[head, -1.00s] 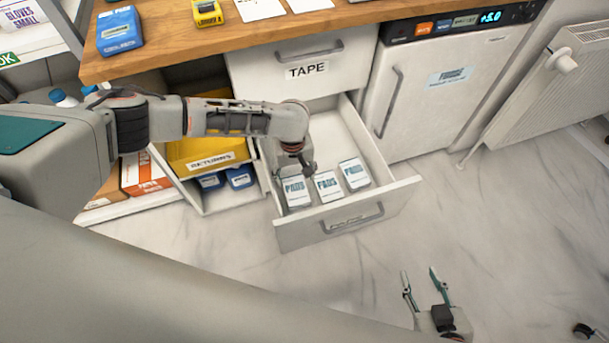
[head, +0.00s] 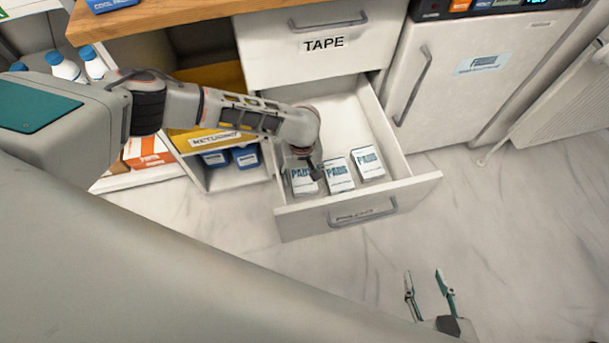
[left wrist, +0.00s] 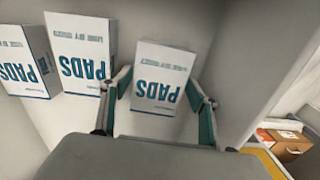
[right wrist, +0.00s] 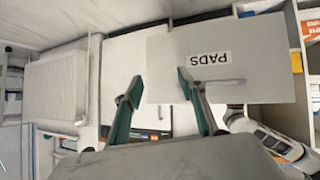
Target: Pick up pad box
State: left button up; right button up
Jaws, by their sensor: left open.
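Three white pad boxes with teal "PADS" lettering stand in the open drawer: a left one (head: 303,183), a middle one (head: 339,175) and a right one (head: 367,162). My left gripper (head: 312,172) is down in the drawer at the left box. In the left wrist view its open fingers (left wrist: 159,100) stand on either side of that pad box (left wrist: 160,78); the other two boxes are to the left there. Whether the fingers touch it I cannot tell. My right gripper (head: 429,288) is open and empty over the floor, in front of the drawer.
The drawer front (head: 360,210) and its side walls surround the boxes. A closed drawer labelled TAPE (head: 322,43) is above. A yellow returns bin (head: 205,140) is to the left, a white fridge (head: 470,75) to the right. The floor in front is clear.

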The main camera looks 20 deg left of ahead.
pick_arm(q)
jog(key=shift+w+r, duration=0.15)
jog(key=shift+r, duration=0.15)
jog(key=c, duration=0.9)
jog(key=shift+o, duration=0.2)
